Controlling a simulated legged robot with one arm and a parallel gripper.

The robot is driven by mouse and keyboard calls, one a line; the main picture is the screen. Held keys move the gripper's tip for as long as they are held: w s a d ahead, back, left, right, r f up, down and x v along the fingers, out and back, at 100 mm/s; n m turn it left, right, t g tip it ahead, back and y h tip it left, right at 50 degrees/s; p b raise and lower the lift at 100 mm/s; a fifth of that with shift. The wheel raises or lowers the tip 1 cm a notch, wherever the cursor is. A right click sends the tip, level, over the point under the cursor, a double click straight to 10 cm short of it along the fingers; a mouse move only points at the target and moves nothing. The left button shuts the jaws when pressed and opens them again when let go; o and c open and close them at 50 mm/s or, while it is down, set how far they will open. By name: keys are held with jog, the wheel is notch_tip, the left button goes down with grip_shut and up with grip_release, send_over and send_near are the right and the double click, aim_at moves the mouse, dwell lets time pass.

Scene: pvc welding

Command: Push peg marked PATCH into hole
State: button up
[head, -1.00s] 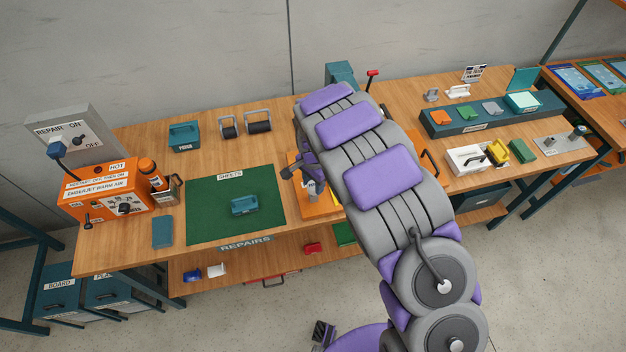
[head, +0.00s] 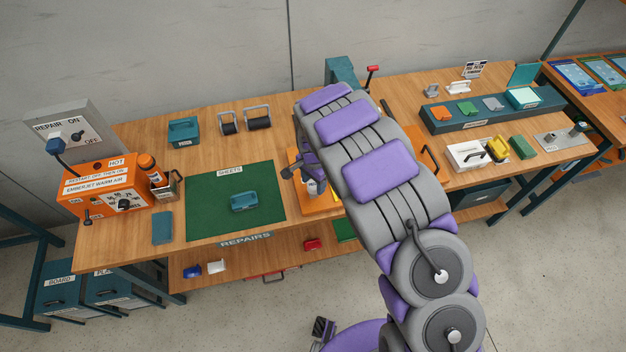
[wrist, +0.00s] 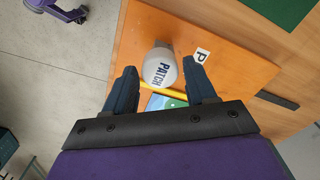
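The peg marked PATCH (wrist: 160,70) has a round white-grey top with dark lettering. It shows in the wrist view over an orange board (wrist: 222,62), beside a white label with a P (wrist: 202,55). My gripper (wrist: 165,80) has its two dark fingers apart on either side of the peg, with visible space near the fingertips; I cannot tell whether they touch it. The hole is not visible in the wrist view. In the head view, my arm hides most of the orange board (head: 325,206) and my gripper is only partly visible near it.
A green mat (head: 205,215) with a teal block (head: 244,201) lies left of the orange board. An orange warm-air unit (head: 105,188) stands at the left end. White and yellow items and a teal tray (head: 490,113) are at right. A yellow strip (wrist: 163,92) lies below the peg in the wrist view.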

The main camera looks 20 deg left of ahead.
aim_at(314, 184)
jog(key=shift+o, duration=1.4)
notch_tip(314, 184, up, 17)
jog(key=p, duration=0.1)
jog(key=shift+r+p, duration=0.15)
jog(key=shift+p, duration=0.25)
jog(key=shift+w, duration=0.1)
